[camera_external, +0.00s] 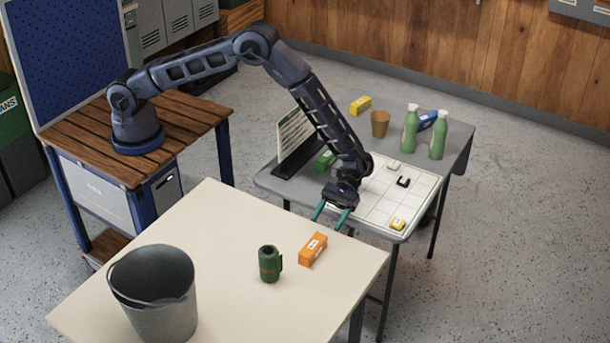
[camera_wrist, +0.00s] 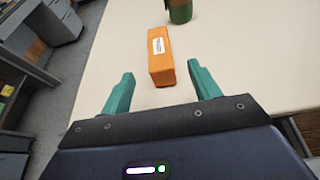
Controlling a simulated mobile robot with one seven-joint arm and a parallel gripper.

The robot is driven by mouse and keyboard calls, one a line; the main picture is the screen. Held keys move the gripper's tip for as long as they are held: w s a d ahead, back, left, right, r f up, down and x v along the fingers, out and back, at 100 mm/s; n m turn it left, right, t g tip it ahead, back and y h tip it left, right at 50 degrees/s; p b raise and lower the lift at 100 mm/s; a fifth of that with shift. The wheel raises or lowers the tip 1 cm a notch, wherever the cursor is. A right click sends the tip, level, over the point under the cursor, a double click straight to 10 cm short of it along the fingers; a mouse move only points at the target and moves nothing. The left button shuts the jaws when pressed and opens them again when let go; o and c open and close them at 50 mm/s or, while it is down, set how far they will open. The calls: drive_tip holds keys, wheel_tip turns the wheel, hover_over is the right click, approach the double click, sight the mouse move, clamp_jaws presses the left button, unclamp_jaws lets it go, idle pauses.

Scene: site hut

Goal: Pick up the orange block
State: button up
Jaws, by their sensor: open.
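The orange block (camera_external: 313,250) lies on the cream table, near the table's right-hand edge, with a white label on it. In the wrist view the orange block (camera_wrist: 161,62) is ahead of my gripper, its near end close to the fingertips and roughly between them in the picture. My gripper (camera_external: 330,217) is open and empty, with teal fingers pointing toward the block. It also shows in the wrist view (camera_wrist: 160,72). In the external view the fingertips are apart from the block, up and to the right of it in the picture.
A dark green mug (camera_external: 269,264) stands left of the block and shows in the wrist view (camera_wrist: 180,10). A grey bucket (camera_external: 150,318) stands on the cream table (camera_external: 225,225). Behind, a grey table (camera_external: 273,178) holds green bottles (camera_external: 410,130), a brown cup (camera_external: 380,123) and a sign.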

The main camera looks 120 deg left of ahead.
sight(315, 242)
drive_tip(key=x, duration=1)
drive_tip(key=shift+d, duration=0.25)
drive_tip(key=c, duration=1.1)
drive_tip(key=shift+c, duration=0.2)
drive_tip(key=shift+r, duration=0.1)
